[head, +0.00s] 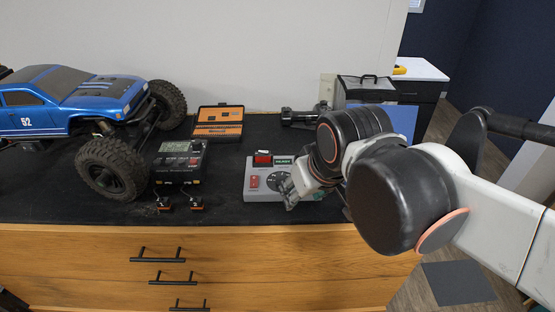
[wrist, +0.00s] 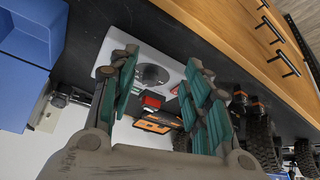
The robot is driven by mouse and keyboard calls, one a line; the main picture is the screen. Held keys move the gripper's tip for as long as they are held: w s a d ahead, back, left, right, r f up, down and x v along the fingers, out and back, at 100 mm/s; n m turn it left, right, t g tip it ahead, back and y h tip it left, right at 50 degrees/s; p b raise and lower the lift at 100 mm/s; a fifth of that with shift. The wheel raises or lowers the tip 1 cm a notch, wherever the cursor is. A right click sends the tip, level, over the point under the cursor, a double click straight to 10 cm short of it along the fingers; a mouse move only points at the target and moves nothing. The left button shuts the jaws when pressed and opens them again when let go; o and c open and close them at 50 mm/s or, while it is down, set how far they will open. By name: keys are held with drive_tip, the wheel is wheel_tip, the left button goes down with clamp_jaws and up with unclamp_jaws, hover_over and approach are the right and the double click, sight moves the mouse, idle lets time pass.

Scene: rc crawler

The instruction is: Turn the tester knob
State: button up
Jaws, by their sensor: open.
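The tester (head: 262,190) is a light grey box on the black bench top, with a red switch, a small display and a dark round knob (head: 277,178). My gripper (head: 296,188) is over the tester's right part in the head view and hides some of it. In the wrist view the tester (wrist: 172,50) lies beyond my open fingers (wrist: 165,85), and its dark round knob (wrist: 152,75) shows in the gap between them. The fingers look empty. I cannot tell whether a finger touches the tester.
A blue crawler (head: 75,98) with large tyres stands at the left. A black device (head: 180,162) with two small orange-black parts in front sits left of the tester. An open orange case (head: 218,131) is behind. A blue bin (wrist: 32,35) shows in the wrist view.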

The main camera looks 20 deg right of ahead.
drive_tip(key=w+r+n+g+p, duration=0.1)
drive_tip(key=w+r+g+p, duration=0.2)
drive_tip(key=w+r+p, duration=0.3)
drive_tip(key=r+n+g+p, duration=0.2)
drive_tip(key=g+p, duration=0.1)
drive_tip(key=p, duration=0.2)
hover_over(281, 176)
wheel_tip(281, 176, down, 14)
drive_tip(key=shift+r+b, duration=0.2)
drive_tip(key=shift+b, duration=0.7)
clamp_jaws()
